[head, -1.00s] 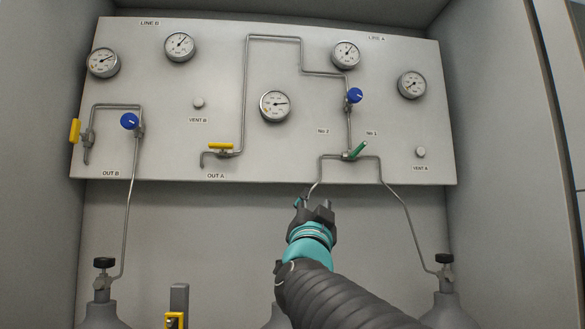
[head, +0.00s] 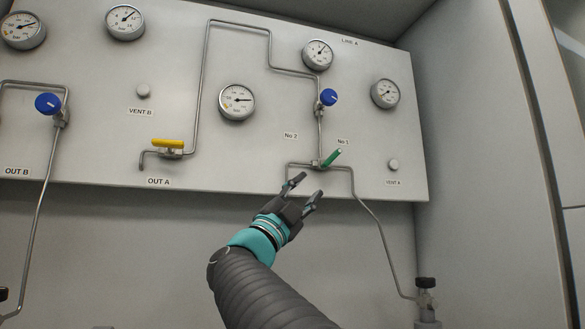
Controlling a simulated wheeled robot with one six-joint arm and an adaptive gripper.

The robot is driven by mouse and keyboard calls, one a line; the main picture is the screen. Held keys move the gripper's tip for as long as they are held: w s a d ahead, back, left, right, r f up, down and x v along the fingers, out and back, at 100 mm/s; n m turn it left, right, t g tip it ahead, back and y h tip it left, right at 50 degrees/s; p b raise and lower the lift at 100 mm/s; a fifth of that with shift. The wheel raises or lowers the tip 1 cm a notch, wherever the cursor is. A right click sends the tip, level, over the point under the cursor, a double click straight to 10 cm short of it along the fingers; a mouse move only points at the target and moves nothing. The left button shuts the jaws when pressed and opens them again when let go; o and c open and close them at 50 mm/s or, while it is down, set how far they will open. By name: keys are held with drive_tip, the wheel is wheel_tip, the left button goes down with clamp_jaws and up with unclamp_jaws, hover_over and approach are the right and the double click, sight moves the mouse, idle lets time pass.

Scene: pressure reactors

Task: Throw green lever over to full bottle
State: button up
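The green lever (head: 331,158) sits on a small valve at the lower right of the grey panel and points up and right, toward the "No 1" label (head: 343,142). The "No 2" label (head: 291,135) is to its upper left. My gripper (head: 303,190) is just below and left of the lever, with its two fingers spread and nothing between them. It looks apart from the lever; the exact depth gap is hard to judge. One gas bottle valve (head: 426,298) shows at the lower right; its bottle is mostly out of frame.
A blue knob (head: 328,97) is above the lever. Thin pipes (head: 371,212) run from the lever's valve down behind my gripper and to the right bottle. A yellow lever (head: 167,143) is to the left. Gauges, including one in the middle (head: 237,102), dot the panel.

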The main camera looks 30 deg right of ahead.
sight(330, 159)
drive_tip(key=p+x, duration=0.1)
drive_tip(key=x, duration=0.3)
drive_tip(key=p+x, duration=0.2)
drive_tip(key=x, duration=0.3)
drive_tip(key=p+x, duration=0.1)
drive_tip(key=x, duration=0.4)
drive_tip(key=shift+w+a, duration=0.15)
drive_tip(key=shift+w, duration=0.15)
clamp_jaws()
